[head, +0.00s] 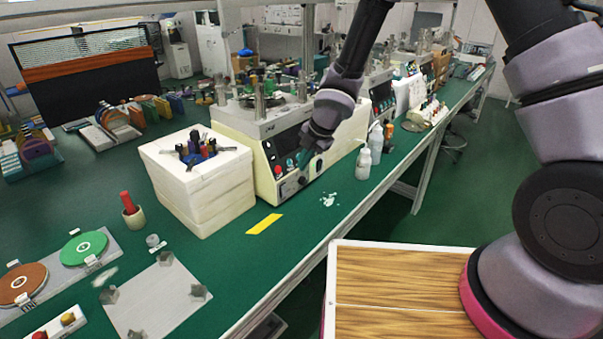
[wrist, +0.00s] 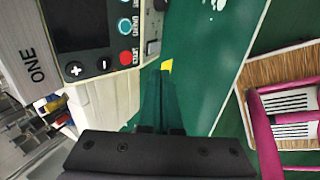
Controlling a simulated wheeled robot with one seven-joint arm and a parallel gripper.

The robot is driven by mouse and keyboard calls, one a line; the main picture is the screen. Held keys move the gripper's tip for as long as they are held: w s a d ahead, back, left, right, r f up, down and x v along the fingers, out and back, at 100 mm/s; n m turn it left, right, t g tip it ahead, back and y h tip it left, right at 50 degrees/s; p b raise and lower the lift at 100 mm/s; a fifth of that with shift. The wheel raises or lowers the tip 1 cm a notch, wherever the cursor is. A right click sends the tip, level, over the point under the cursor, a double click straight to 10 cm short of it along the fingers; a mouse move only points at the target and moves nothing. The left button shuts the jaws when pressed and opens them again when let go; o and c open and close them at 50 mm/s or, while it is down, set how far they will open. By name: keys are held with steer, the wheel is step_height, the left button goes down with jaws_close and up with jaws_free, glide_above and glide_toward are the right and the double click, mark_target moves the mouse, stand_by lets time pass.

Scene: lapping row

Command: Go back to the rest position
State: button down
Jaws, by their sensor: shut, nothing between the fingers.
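My gripper (head: 303,158) is in front of the control panel of the cream lapping machine (head: 258,150) in the head view. In the wrist view its dark green fingers (wrist: 160,82) lie together, shut, with nothing held between them. The machine's panel (wrist: 92,30) fills the upper left there, with a dark screen, plus and minus buttons, a cyan button and a red button (wrist: 125,57). The fingertips show just below and right of these buttons. I cannot tell whether they touch the panel.
A white foam block (head: 200,190) with tools stands left of the machine. White bottles (head: 364,162) stand to its right. A yellow strip (head: 264,224) and a white spill (head: 329,199) lie on the green bench. A wood-topped surface (head: 390,290) is at the front right.

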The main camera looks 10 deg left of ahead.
steer(key=shift+r, duration=0.6)
steer(key=shift+d, duration=0.1)
steer(key=w+d+r+m+t+h, duration=0.2)
steer(key=d+r+m+t+h, duration=0.1)
steer(key=d+r+m, duration=1.7)
steer(key=s+d+r+m, duration=0.6)
steer(key=s+r, duration=0.1)
steer(key=s, duration=0.2)
steer(key=s+d+r+m+t, duration=0.1)
steer(key=s+d+r+m, duration=0.5)
steer(key=s, duration=0.4)
step_height(320, 180, up, 2)
steer(key=shift+d+r+m+y, duration=0.15)
steer(key=shift+m+y, duration=0.25)
steer(key=shift+m, duration=0.4)
